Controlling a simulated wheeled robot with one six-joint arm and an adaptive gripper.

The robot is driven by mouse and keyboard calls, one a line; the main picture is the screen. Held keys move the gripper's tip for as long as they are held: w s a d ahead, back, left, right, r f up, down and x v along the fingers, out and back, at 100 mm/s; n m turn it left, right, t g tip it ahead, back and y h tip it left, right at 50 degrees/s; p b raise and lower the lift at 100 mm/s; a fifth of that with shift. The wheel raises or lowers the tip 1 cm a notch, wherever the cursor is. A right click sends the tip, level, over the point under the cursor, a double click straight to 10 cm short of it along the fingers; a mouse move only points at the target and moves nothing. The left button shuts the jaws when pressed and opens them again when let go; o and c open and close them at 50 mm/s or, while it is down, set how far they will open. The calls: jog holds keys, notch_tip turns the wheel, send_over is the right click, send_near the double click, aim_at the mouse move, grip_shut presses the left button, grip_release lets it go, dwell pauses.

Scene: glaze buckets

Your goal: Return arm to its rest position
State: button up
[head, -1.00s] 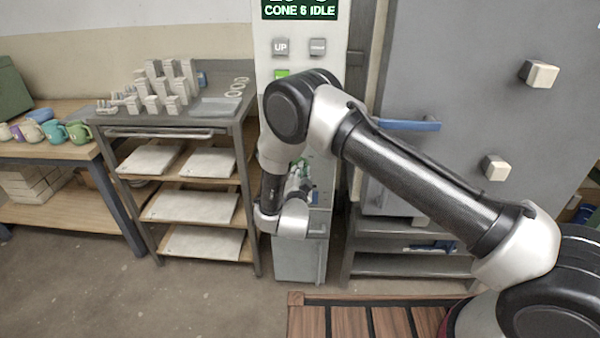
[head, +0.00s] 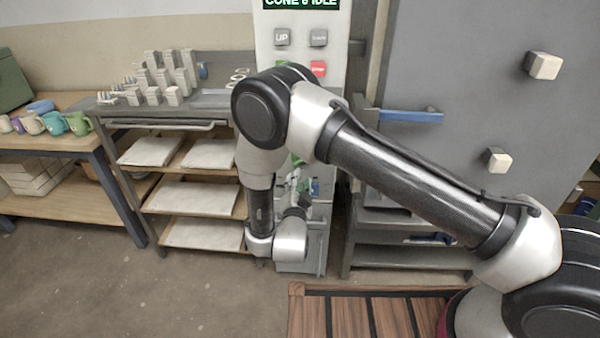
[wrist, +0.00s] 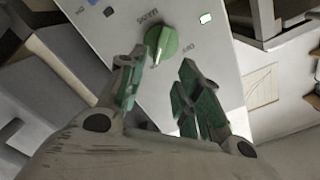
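My arm crosses the head view from the lower right, and its end hangs down in front of the grey cabinet below the control panel. My gripper (wrist: 158,95) shows in the wrist view with its two green-padded fingers apart and nothing between them. Beyond the fingertips is the panel face with a green knob (wrist: 161,44), which appears apart from the fingers. In the head view the gripper is mostly hidden behind my wrist.
A metal shelf cart (head: 165,125) with pale slabs and grey blocks stands left. Mugs (head: 54,123) sit on a bench at far left. A large grey door with a blue handle (head: 411,116) is right. A slatted wooden surface (head: 352,316) lies in front.

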jog(key=shift+s, duration=0.95)
